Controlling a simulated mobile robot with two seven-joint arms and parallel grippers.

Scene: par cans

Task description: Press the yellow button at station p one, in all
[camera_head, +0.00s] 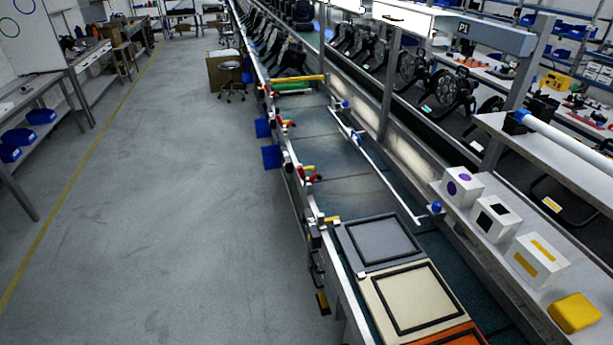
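A sign reading P1 (463,28) is on the grey beam above the conveyor line at the upper right. A plain yellow block (573,312) sits on the light shelf (497,225) at the lower right; I cannot tell whether it is a button. A white cube with yellow bars (537,262) stands just behind it. A small yellow box (557,80) shows on a far bench at the upper right. No clear yellow button can be made out. Neither of my grippers is in view.
White cubes with a black square (496,219) and a purple dot (462,187) stand on the same shelf. Grey (382,241) and cream (412,301) framed panels lie on the conveyor. The floor (190,220) on the left is clear; a stool (230,79) stands farther back.

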